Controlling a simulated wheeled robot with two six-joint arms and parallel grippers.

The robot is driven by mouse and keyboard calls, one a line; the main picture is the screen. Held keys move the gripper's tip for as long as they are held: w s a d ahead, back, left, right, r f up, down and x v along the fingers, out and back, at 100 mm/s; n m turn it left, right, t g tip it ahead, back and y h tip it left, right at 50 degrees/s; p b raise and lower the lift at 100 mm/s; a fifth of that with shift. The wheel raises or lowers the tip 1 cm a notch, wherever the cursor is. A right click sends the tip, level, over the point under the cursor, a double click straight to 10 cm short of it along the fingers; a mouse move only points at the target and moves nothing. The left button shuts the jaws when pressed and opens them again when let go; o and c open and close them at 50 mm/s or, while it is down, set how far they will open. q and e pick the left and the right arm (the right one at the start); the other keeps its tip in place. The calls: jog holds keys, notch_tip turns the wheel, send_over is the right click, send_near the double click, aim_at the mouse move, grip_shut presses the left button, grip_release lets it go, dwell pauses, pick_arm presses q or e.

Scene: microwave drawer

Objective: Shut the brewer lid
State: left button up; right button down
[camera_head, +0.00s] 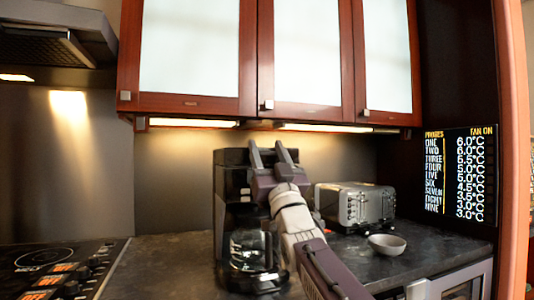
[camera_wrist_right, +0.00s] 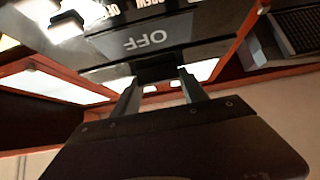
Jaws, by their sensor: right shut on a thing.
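The black brewer (camera_head: 231,200) stands on the dark counter, with a glass carafe (camera_head: 250,250) in its lower part. My right gripper (camera_head: 267,148) is at the top right of the brewer, its two fingers pointing up. In the right wrist view the fingers (camera_wrist_right: 159,77) stand a little apart with a dark part between them, which looks like the brewer lid (camera_wrist_right: 157,70). The gripper hides part of the brewer's top, so I cannot tell the lid's exact angle. My left gripper is not in view.
A silver toaster (camera_head: 354,204) and a grey bowl (camera_head: 387,244) stand right of the brewer. Wall cabinets (camera_head: 190,102) hang above. A stove top (camera_head: 50,262) is at the left. Free counter (camera_head: 160,262) lies between stove and brewer.

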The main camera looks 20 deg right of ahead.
jog(key=shift+w+f+b, duration=0.3)
jog(key=shift+w+f, duration=0.05)
jog(key=shift+f, duration=0.45)
jog(key=c, duration=0.8)
grip_release()
jog(key=shift+s, duration=0.1)
jog(key=shift+o, duration=1)
jog(key=shift+s, duration=0.15)
jog(key=shift+s+f, duration=0.15)
jog(key=shift+f, duration=0.05)
jog(key=b+v, duration=0.2)
jog(key=v, duration=0.6)
jog(key=shift+s, duration=0.45)
